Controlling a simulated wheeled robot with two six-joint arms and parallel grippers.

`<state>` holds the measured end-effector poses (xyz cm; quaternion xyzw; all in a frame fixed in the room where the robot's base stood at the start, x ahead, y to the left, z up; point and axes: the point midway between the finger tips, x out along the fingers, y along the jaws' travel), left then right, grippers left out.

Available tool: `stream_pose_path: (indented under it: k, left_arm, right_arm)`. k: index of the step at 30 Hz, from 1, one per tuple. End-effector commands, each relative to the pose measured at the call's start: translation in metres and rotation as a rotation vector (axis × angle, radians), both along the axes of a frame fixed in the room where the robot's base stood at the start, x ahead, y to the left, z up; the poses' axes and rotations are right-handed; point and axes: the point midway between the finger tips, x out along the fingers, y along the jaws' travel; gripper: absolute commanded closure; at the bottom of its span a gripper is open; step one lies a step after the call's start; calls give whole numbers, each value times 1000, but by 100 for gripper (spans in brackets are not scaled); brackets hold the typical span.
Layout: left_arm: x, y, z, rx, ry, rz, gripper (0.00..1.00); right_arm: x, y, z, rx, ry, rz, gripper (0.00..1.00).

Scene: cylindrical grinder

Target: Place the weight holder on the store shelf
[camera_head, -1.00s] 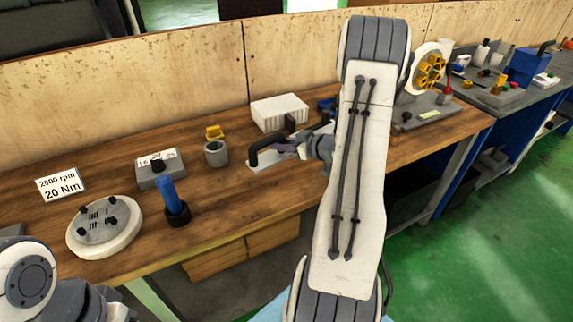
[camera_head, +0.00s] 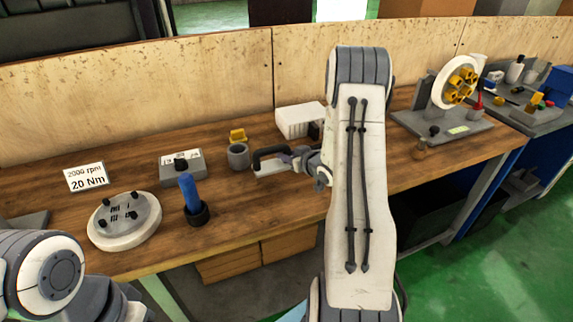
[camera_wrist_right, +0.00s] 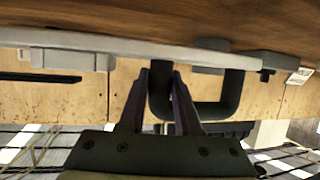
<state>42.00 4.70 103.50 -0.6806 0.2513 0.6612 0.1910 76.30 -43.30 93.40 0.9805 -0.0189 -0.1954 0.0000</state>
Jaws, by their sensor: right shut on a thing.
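My right gripper (camera_head: 298,158) is shut on a black D-shaped handle (camera_head: 268,153) fixed to a flat light grey plate (camera_head: 277,168); I take this piece for the weight holder. In the right wrist view, the fingers (camera_wrist_right: 162,100) close around one leg of the handle (camera_wrist_right: 238,95), with the long plate (camera_wrist_right: 130,47) above it in the picture, near the wooden table (camera_wrist_right: 200,15). I cannot tell if the plate touches the table. My right arm hides part of the table behind it. My left gripper is out of view. I cannot pick out the store shelf.
A grey cup (camera_head: 238,156) stands just left of the handle. A white box (camera_head: 299,121) is behind it. A blue-handled tool (camera_head: 191,192), a grey dial box (camera_head: 182,167) and a round disc (camera_head: 124,222) stand further left. A wheel with yellow parts (camera_head: 455,82) is at right.

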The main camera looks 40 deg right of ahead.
Motion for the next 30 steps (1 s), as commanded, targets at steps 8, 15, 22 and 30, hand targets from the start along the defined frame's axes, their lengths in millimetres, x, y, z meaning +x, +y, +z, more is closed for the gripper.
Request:
stream_pose_path:
  k: [8,15,22,30]
  left_arm:
    - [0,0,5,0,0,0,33]
    - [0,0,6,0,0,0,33]
    - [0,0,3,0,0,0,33]
    - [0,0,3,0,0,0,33]
  right_arm:
    - [3,1,-27,-1,-4,0,100]
    - [3,1,-39,-4,-8,1,100]
    - [3,1,-41,-4,-7,1,100]
    - [2,2,-44,0,-1,0,38]
